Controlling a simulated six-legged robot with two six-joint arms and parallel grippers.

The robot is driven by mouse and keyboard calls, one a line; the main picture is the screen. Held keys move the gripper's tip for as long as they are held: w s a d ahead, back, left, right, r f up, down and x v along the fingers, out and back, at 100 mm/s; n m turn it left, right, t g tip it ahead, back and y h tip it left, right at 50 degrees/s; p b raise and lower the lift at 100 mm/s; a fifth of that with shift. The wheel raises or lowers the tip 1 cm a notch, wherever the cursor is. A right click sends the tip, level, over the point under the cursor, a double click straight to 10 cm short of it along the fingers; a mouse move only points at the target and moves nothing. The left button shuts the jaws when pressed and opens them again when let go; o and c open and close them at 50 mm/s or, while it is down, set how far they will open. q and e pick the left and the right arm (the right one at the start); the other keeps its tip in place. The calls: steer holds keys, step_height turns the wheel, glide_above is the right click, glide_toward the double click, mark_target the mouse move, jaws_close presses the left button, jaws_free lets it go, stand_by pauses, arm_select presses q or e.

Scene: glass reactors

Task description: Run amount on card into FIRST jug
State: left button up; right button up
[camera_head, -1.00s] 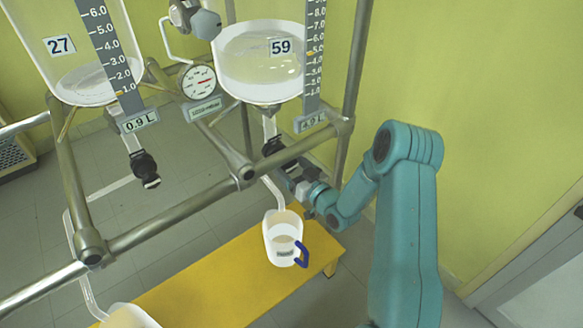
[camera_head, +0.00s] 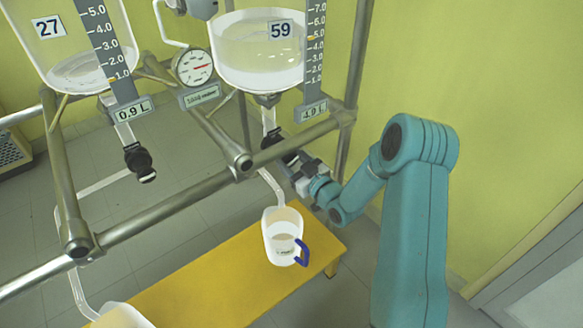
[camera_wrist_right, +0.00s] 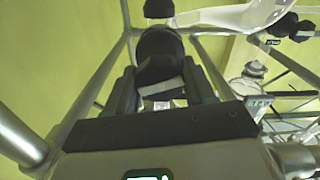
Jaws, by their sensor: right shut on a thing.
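The glass reactor labelled 59 (camera_head: 258,62) holds clear liquid; its plate (camera_head: 312,110) reads about 4.9 L. Below it is a black valve (camera_head: 272,138). My right gripper (camera_head: 290,160) is at this valve. In the right wrist view its fingers (camera_wrist_right: 160,88) are shut on the black valve handle (camera_wrist_right: 160,50). A white jug with a blue handle (camera_head: 283,222) stands under the outlet tube (camera_head: 272,186), with some liquid in it. A second jug (camera_head: 120,318) is partly cut off at lower left. No card is seen, and I cannot tell which jug is FIRST. My left gripper is out of view.
Reactor 27 (camera_head: 85,45) at left has a plate (camera_head: 132,110) reading 0.9 L and its own black valve (camera_head: 139,160). Metal frame bars (camera_head: 200,200) cross in front. The jugs stand on a yellow bench (camera_head: 215,272). A pressure gauge (camera_head: 194,66) hangs between the reactors.

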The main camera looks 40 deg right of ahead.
steer(key=n+b, duration=0.2)
steer(key=shift+f+b, duration=0.3)
steer(key=shift+b, duration=0.05)
steer(key=shift+r+n+b, duration=0.2)
steer(key=shift+n+b, duration=0.5)
steer(key=shift+b, duration=0.15)
steer(key=o, duration=1)
steer(key=s+p, duration=0.1)
steer(key=s, duration=0.4)
steer(key=s+a+p, duration=0.1)
steer(key=s, duration=0.5)
steer(key=s+p, duration=0.1)
steer(key=s, duration=0.4)
steer(key=shift+s+a, duration=0.15)
steer(key=shift+a, duration=0.25)
